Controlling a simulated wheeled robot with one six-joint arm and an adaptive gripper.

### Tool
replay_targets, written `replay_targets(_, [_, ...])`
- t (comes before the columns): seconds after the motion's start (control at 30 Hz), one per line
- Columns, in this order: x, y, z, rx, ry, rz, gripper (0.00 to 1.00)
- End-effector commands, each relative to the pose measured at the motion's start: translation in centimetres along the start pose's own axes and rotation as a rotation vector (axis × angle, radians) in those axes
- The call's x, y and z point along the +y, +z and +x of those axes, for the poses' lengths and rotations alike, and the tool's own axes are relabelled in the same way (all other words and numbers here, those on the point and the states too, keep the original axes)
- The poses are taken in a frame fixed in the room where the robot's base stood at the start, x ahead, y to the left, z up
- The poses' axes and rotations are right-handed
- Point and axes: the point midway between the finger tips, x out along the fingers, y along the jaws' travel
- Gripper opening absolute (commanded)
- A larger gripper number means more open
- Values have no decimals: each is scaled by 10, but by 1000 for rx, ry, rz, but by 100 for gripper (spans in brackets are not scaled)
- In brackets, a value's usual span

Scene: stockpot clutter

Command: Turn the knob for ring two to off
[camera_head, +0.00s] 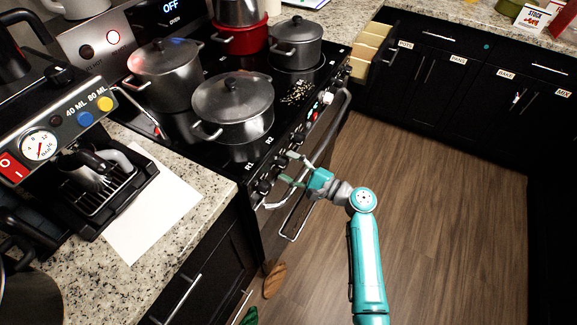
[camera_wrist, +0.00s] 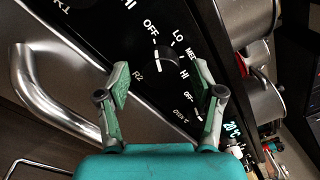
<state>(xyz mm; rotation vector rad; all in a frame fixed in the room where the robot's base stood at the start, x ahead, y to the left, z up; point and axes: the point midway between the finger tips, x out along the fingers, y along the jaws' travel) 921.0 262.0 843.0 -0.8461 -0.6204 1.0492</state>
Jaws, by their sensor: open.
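The ring two knob (camera_wrist: 170,56), marked R2, is a dark round knob in the wrist view, with OFF, LO, MED and HI printed around it.
A lidded pot (camera_head: 234,108) stands on the near burner, with other pots behind it. A curved oven handle (camera_head: 334,112) runs along the stove front; a metal bar (camera_wrist: 62,82) shows left of my fingers. The granite counter (camera_head: 215,188) is left; open floor (camera_head: 420,180) is right.

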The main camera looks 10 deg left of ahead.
Motion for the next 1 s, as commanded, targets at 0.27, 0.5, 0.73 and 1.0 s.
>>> replay_targets(0.27, [0, -1, -46, 4, -2, 1, 67])
replay_targets(0.5, [0, -1, -91, 4, -2, 0, 67])
replay_targets(0.73, [0, 0, -113, 1, 0, 0, 67])
replay_targets(1.0, [0, 0, -116, 1, 0, 0, 67])
